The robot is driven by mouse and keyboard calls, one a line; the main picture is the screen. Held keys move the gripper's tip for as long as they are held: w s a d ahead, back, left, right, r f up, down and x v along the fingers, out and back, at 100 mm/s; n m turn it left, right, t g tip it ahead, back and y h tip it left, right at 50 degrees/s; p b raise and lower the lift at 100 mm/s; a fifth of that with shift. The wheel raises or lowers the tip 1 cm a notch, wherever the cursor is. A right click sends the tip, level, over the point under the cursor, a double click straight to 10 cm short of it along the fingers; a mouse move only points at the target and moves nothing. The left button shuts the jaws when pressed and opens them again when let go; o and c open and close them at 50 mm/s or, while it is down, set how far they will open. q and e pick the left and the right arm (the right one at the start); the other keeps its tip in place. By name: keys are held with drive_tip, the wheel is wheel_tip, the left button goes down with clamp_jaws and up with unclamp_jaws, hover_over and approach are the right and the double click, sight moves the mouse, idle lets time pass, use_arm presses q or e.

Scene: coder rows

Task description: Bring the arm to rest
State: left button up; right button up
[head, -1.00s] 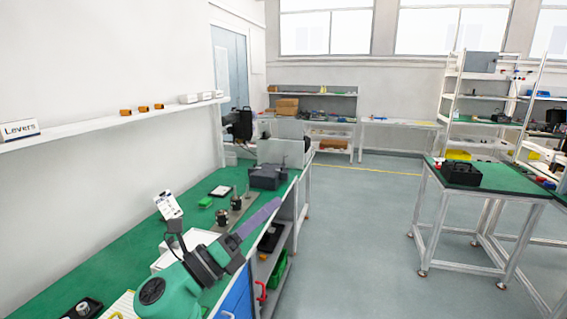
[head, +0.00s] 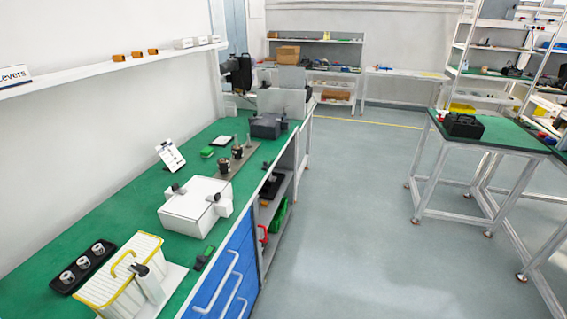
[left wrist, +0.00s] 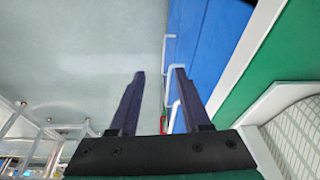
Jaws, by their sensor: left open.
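My left gripper (left wrist: 158,78) shows in the left wrist view with its two dark fingers apart and nothing between them. Its fingers point past the blue drawer fronts (left wrist: 205,45) of the workbench, over the grey floor. The green bench top (left wrist: 297,60) and the white bench edge lie to the right of the fingers. In the head view neither of my arms is visible now. My right gripper is in no view.
Floor (head: 350,220) right of the bench is clear. A green-topped table (head: 490,130) stands at right.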

use_arm(q)
drive_tip(key=s+f+g, duration=0.1)
drive_tip(key=s+f, duration=0.1)
drive_tip(key=f, duration=0.7)
drive_tip(key=s+f, duration=0.2)
drive_tip(key=f, duration=0.8)
drive_tip(key=s+a+f+g+b, duration=0.1)
drive_tip(key=s+a+f, duration=0.2)
drive_tip(key=s+f, duration=1)
drive_tip(key=s, duration=0.3)
drive_tip(key=shift+f+b, duration=0.35)
drive_tip(key=shift+f, duration=0.05)
drive_tip(key=shift+a, duration=0.1)
